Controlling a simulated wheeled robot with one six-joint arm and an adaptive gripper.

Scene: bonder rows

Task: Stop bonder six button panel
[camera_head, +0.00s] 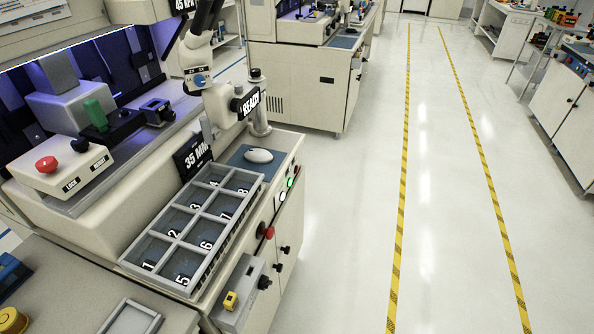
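A bonder fills the left of the head view. On its front side is a column of buttons: a red mushroom button (266,232) low down, a lit green button (290,182) above it, and small buttons around them. Which of these is the stop is not labelled legibly. A grey box (72,168) on the bonder deck carries a red round button (46,164), a black knob (80,145) and small labels. No number six for the machine is readable. My gripper is not in view.
A grey tray (222,250) with numbered compartments sits on the bonder's front ledge, with a white mouse (259,155) behind it. A box with a yellow switch (230,300) juts out low in front. The floor aisle (440,200) between yellow-black lines is clear.

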